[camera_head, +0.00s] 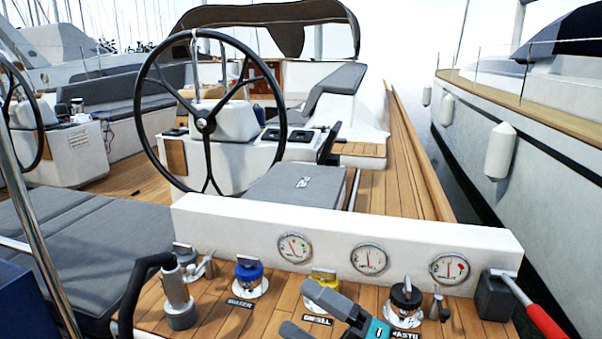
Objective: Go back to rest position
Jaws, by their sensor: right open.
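My right gripper (297,308) shows at the bottom centre, over the teak ledge with the deck fittings. Its two grey fingers are apart and nothing is between them. The upper finger is in front of the yellow cap (323,275) marked diesel and partly hides its base. The teal part of the gripper is close to the black cap (405,294) marked waste. My left gripper is not in view.
Behind is a white panel with three gauges (370,259), then a large steering wheel (205,125). Another boat (530,170) lies alongside at right.

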